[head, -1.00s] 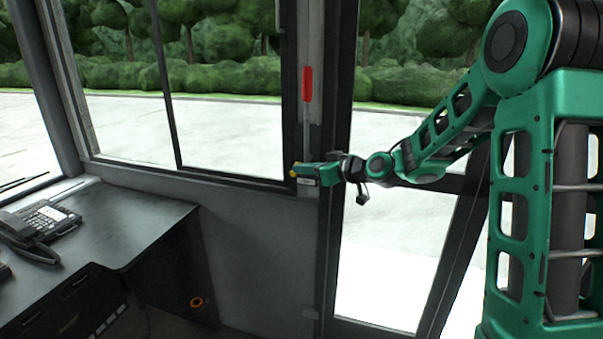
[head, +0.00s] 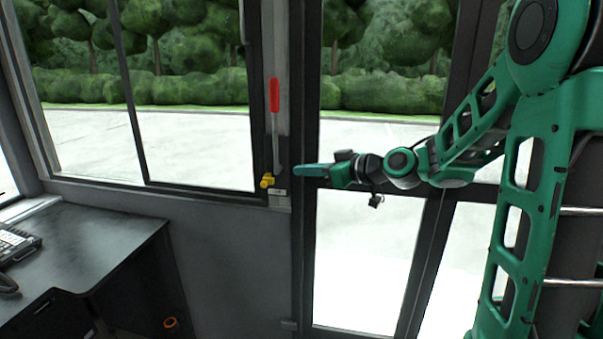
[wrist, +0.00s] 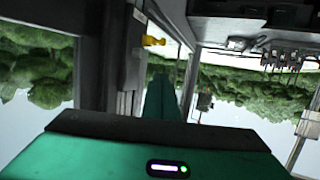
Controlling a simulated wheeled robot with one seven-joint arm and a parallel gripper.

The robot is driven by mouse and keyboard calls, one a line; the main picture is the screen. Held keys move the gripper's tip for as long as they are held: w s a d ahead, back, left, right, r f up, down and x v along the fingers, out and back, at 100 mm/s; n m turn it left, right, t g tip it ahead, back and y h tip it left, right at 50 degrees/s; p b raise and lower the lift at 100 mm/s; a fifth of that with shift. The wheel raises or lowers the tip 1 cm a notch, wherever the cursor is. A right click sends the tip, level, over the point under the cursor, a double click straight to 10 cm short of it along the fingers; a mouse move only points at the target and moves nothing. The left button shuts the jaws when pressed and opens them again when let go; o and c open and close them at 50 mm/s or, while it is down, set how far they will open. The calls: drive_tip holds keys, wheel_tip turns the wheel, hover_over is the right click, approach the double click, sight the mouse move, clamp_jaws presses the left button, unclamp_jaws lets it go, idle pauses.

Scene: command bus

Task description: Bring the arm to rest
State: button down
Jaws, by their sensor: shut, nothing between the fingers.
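My green arm (head: 470,130) comes in from the right in the head view and reaches left at about the height of the window sill. My gripper (head: 297,171) is shut and empty in front of the door frame. Its tip is a little to the right of a yellow fitting (head: 267,181) on the post, with a small gap between them. In the wrist view my gripper (wrist: 160,82) points away from the camera, and the yellow fitting (wrist: 152,41) is above and left of its tip.
A lever with a red handle (head: 274,95) stands upright on the post above the yellow fitting. A glazed door (head: 310,250) is behind my arm. At the left is a dark desk (head: 90,240) with a telephone (head: 15,243). The space before the grey wall panel (head: 220,260) looks clear.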

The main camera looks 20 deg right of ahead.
drive_tip(key=s+d+f+m+g+h, duration=0.3)
drive_tip(key=s+d+f, duration=0.25)
drive_tip(key=s, duration=0.35)
drive_tip(key=s+d+f+m+g+h, duration=0.2)
drive_tip(key=s+d+f+g+h, duration=0.15)
drive_tip(key=s+f, duration=0.35)
drive_tip(key=s+d+m+g+h, duration=0.1)
drive_tip(key=s+d+m+g, duration=0.2)
drive_tip(key=s, duration=0.8)
drive_tip(key=s+d+f+m+g+h, duration=0.1)
drive_tip(key=s+d+m+g, duration=0.2)
drive_tip(key=s, duration=0.9)
drive_tip(key=shift+s+d+m, duration=0.2)
drive_tip(key=shift+d+m, duration=0.05)
drive_tip(key=shift+m, duration=0.95)
drive_tip(key=shift+f, duration=0.1)
